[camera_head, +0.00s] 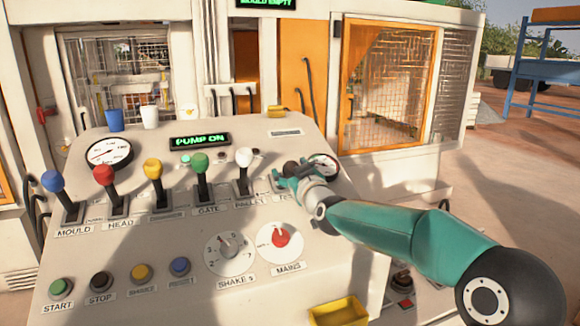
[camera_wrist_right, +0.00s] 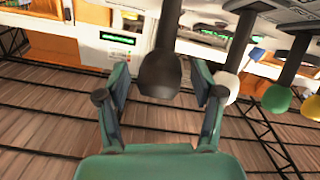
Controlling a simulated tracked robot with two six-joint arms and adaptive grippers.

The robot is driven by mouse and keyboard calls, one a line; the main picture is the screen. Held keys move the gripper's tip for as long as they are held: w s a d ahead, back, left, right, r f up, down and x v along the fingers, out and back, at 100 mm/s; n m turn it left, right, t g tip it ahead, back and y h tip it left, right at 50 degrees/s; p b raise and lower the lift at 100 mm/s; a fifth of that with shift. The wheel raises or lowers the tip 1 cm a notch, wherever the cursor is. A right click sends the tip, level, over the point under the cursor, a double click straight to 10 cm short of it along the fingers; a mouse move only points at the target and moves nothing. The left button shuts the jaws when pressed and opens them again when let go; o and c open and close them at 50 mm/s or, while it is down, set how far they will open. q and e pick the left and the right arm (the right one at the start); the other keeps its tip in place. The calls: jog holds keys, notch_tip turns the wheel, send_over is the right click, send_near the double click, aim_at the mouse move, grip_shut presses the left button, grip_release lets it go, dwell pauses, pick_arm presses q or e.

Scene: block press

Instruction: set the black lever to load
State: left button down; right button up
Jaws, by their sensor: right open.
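The black lever's round knob (camera_head: 291,168) is at the right end of the lever row on the sloped control panel (camera_head: 120,225). My right gripper (camera_head: 293,181) is at this lever and hides its shaft, slot and most of its label. In the right wrist view the black knob (camera_wrist_right: 160,76) lies between the two open fingers of my right gripper (camera_wrist_right: 160,92), with gaps on both sides. I cannot tell the lever's exact setting. My left gripper is not in view.
The white lever (camera_head: 243,158) stands just left of my gripper, with green, yellow, red and blue levers further left. A round gauge (camera_head: 323,165) is close on the right. Dials, buttons and a yellow tray (camera_head: 338,312) are lower down. The display (camera_head: 200,140) reads PUMP ON.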

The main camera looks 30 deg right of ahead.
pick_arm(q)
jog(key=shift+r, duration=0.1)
pick_arm(e)
jog(key=shift+w, duration=0.2)
grip_shut()
